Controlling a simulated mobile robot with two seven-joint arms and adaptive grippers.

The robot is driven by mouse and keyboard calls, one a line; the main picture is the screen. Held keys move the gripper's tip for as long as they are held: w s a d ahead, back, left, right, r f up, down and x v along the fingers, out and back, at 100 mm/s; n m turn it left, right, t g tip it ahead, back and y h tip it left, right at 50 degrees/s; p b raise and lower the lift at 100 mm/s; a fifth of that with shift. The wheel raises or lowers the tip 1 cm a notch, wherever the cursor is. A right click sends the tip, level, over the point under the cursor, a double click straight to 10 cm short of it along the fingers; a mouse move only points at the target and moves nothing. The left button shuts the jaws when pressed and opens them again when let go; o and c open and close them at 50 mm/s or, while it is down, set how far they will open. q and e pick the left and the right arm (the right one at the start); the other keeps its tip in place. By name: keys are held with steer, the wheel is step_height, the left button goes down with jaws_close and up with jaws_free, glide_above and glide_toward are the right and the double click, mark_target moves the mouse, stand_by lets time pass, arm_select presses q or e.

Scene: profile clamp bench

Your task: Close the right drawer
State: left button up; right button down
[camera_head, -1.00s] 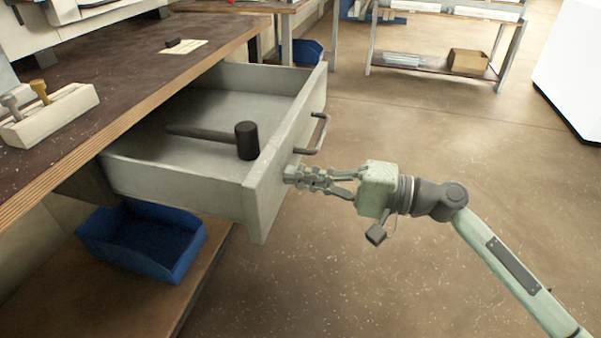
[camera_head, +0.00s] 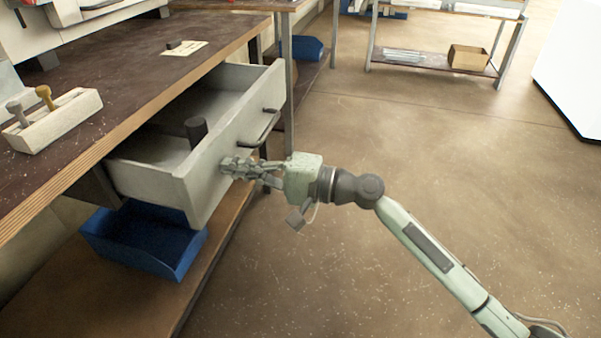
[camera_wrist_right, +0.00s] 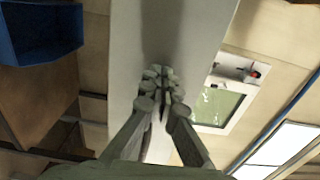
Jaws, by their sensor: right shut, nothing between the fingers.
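The right drawer (camera_head: 193,180) is a light grey drawer partly open under the workbench. Its dark bar handle (camera_head: 262,128) is on the front panel. A black mallet (camera_head: 196,130) lies inside, its head showing above the front panel. My right gripper (camera_head: 226,166) is shut and empty, its fingertips at the outer face of the drawer front, below and left of the handle. In the right wrist view the shut fingers (camera_wrist_right: 160,78) point at the pale drawer front (camera_wrist_right: 185,35) and seem to touch it. My left gripper is not in view.
The dark workbench top (camera_head: 120,90) overhangs the drawer and carries a block with knobs (camera_head: 55,120). A blue bin (camera_head: 145,240) sits on the lower shelf beneath. A metal post stands behind the drawer. The floor (camera_head: 420,160) to the right is clear.

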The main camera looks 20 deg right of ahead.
mark_target(162, 153)
steer(key=x, duration=0.7)
steer(key=shift+w+a, duration=0.2)
steer(key=x, duration=0.7)
steer(key=shift+a, duration=0.1)
steer(key=shift+w+a, duration=0.35)
steer(key=shift+a, duration=0.1)
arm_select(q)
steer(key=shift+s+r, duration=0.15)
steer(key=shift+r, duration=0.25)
arm_select(e)
steer(key=shift+r, duration=0.15)
